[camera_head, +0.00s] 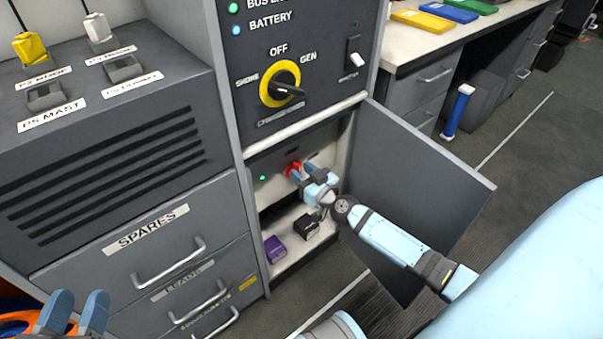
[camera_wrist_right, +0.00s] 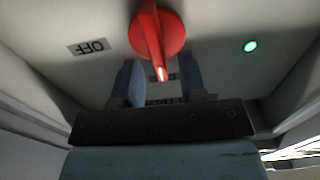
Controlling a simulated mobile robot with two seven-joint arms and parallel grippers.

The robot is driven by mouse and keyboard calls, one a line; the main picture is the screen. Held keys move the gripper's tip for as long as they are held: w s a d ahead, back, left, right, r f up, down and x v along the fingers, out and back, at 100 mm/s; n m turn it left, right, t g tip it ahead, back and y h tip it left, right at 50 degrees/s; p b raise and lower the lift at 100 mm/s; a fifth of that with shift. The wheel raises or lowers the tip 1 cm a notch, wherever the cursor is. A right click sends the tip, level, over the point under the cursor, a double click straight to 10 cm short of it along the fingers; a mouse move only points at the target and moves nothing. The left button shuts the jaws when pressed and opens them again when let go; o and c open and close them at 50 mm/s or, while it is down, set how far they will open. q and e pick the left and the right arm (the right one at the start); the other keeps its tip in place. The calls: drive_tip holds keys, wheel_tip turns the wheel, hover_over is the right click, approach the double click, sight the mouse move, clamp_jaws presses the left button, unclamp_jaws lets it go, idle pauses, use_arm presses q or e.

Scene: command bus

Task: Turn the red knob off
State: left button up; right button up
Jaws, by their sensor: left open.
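The red knob (camera_head: 293,168) is on the panel inside the open lower compartment. In the right wrist view the red knob (camera_wrist_right: 157,32) has its raised handle pointing down the picture. An upside-down OFF label (camera_wrist_right: 91,47) is to its left and a lit green lamp (camera_wrist_right: 250,46) to its right. My right gripper (camera_head: 304,172) is at the knob; its two fingers (camera_wrist_right: 161,86) stand apart on either side of the handle tip, with gaps visible. My left gripper (camera_head: 77,308) is open and empty at the lower left, away from the knob.
A purple box (camera_head: 275,248) and a black box (camera_head: 306,226) sit on the compartment floor. A yellow-ringed rotary switch (camera_head: 280,86) is above. Drawers (camera_head: 170,255) are at left.

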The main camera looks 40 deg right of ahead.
drive_tip(key=shift+w, duration=0.3)
clamp_jaws()
